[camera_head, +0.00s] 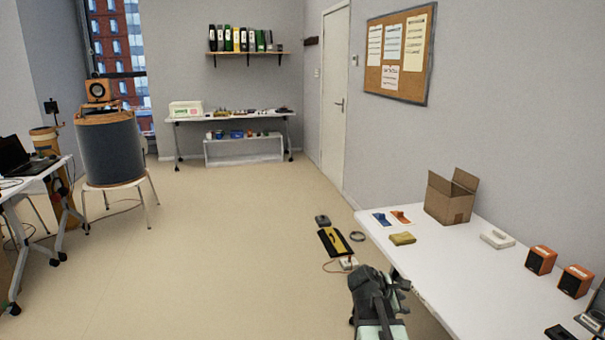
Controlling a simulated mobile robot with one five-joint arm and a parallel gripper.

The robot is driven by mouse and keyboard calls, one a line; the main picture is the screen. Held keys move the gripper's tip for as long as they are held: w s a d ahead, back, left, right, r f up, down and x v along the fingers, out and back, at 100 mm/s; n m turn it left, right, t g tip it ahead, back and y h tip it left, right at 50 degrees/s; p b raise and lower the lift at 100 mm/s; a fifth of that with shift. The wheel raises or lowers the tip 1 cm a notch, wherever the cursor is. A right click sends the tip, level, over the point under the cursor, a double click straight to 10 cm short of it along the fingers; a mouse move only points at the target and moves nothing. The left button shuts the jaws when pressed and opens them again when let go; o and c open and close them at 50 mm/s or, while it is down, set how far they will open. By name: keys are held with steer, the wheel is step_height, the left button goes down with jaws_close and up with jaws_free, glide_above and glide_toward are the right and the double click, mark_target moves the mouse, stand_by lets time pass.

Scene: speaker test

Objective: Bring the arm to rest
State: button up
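My arm reaches up from the bottom edge, right of the middle, with my gripper (378,290) at its dark upper end. It is in front of the left edge of the white table (455,265), and part of it overlaps that edge in the picture. The fingers are small and dark, so I cannot tell whether they are open or shut. I see nothing clearly held.
The white table carries an open cardboard box (448,203), a yellow item (402,239) and orange speakers (541,260). A black and yellow item (333,242) and a white power strip (348,263) lie on the floor ahead. The floor (200,260) to the left is clear.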

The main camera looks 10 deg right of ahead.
steer(key=s+a+f+m+g+y, duration=0.1)
steer(key=s+a+f+m+y, duration=0.15)
steer(key=a+m, duration=0.45)
steer(key=s+a+f+m+g+y, duration=0.1)
steer(key=s+a+f+m+y, duration=0.2)
steer(key=a, duration=0.8)
steer(key=s+a+f+m+g+y, duration=0.1)
steer(key=s+a+f+m+y, duration=0.25)
steer(key=a, duration=0.55)
step_height(320, 180, up, 19)
steer(key=m+p, duration=0.2)
steer(key=p, duration=1.5)
steer(key=shift+f, duration=0.1)
